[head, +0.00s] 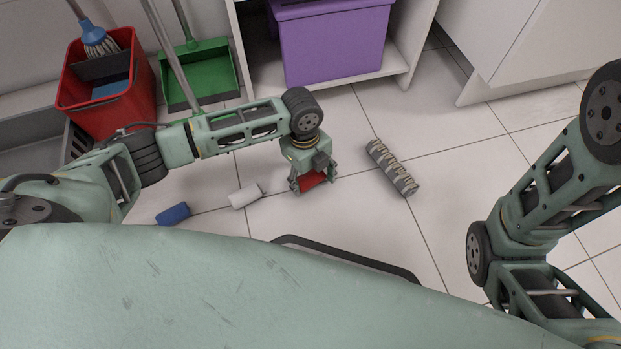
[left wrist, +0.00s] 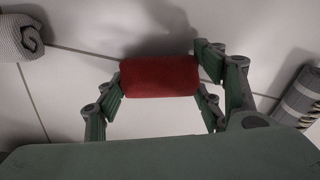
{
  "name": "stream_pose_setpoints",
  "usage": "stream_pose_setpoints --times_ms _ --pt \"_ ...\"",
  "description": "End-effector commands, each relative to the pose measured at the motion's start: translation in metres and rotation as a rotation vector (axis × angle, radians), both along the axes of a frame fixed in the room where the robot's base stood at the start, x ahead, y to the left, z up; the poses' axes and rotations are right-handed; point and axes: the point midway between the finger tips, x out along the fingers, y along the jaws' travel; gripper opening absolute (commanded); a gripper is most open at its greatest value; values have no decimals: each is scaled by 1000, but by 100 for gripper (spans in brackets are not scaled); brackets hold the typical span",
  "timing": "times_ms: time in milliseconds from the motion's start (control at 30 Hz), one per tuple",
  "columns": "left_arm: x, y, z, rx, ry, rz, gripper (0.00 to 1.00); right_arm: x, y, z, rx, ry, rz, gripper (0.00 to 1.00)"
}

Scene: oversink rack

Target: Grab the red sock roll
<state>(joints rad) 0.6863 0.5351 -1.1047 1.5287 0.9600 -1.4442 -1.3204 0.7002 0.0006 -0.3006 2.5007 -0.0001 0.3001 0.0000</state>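The red sock roll (head: 312,180) is on the tiled floor area below my left gripper (head: 314,184), between its fingers. In the left wrist view the red sock roll (left wrist: 159,76) lies crosswise between the fingers of the left gripper (left wrist: 160,82), and the pads press against both its ends. The gripper looks shut on it. I cannot tell whether the roll is touching the floor. My right arm shows at the right edge of the head view, but its gripper is out of view.
A white roll (head: 245,196) and a blue roll (head: 173,214) lie to the left on the floor. A striped grey-beige roll (head: 392,167) lies to the right. Behind are a purple bin (head: 335,42) on a shelf, a green dustpan (head: 200,78) and a red bucket (head: 128,105).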

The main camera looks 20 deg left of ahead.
Motion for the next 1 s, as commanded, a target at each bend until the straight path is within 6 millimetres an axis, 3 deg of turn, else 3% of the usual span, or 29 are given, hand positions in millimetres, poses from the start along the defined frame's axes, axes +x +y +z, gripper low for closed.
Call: stream_pose_setpoints --times_ms 133,567,867,1000 --pt "0 0 0 0 0 0 46 0 0 0 0 0 0 40" --pt "0 0 11 0 0 0 46 0 0 11 0 0 -1 40" --pt "0 -2 52 -2 1 -1 46 1 0 53 0 1 -1 40" --pt "-16 -34 72 -4 2 -6 46 1 0 79 0 1 -1 40"
